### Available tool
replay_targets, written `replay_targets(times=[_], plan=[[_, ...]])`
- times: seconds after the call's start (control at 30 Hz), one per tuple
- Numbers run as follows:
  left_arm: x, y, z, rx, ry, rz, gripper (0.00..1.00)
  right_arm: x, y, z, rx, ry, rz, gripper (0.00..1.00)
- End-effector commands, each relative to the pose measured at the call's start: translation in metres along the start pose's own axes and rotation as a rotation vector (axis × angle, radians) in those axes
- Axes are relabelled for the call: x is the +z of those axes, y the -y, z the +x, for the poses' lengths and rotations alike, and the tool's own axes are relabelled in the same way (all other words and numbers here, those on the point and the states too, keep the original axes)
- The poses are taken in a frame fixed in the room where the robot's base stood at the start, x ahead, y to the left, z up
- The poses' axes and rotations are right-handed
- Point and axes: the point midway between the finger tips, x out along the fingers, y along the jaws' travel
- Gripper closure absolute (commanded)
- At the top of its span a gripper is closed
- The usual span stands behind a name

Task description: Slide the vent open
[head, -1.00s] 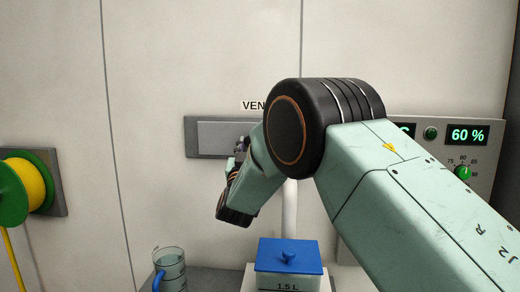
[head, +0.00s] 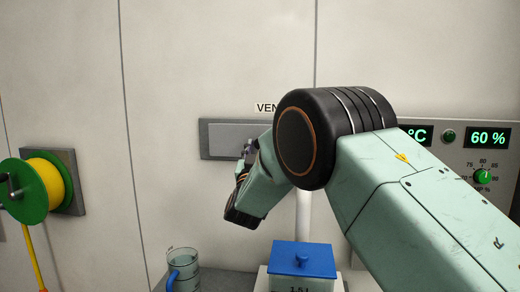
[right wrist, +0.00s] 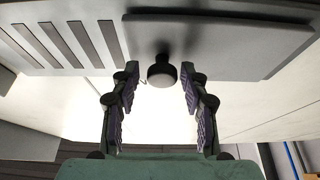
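The vent (head: 204,140) is a grey framed panel on the back wall, under a partly covered label starting "VEN". My right forearm hides its right part in the head view. In the right wrist view, the vent's flat sliding plate (right wrist: 225,45) shows at the right with a dark round knob (right wrist: 161,72) near its left end. Dark slots (right wrist: 65,42) lie uncovered to the left. My right gripper (right wrist: 160,97) is open, its fingers on either side of the knob with gaps. In the head view it is mostly hidden at the vent (head: 245,158). My left gripper is not in view.
A green and yellow reel (head: 45,188) hangs on the wall at left. A glass jug with blue handle (head: 183,270) and a blue-lidded container (head: 303,260) stand below the vent. A control panel (head: 485,160) reading 60 % is at right.

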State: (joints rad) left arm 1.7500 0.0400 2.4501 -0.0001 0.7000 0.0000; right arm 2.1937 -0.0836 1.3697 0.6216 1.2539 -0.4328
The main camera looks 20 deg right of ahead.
Motion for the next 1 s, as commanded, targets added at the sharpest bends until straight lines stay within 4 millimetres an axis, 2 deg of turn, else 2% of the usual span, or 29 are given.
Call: replay_targets(times=[0.33, 0.47, 0.57, 1.0], plan=[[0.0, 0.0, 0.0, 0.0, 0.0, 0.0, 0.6, -0.001, 0.001, 0.0, 0.0, -0.002, 0.001, 0.46], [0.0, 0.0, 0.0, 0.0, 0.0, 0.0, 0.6, -0.001, 0.002, -0.006, -0.001, -0.002, 0.0, 0.46], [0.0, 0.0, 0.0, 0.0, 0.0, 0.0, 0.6, -0.001, 0.002, -0.019, -0.002, -0.001, -0.001, 0.46], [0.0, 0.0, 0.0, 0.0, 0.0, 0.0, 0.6, -0.001, 0.003, -0.1, -0.004, -0.002, -0.003, 0.46]])
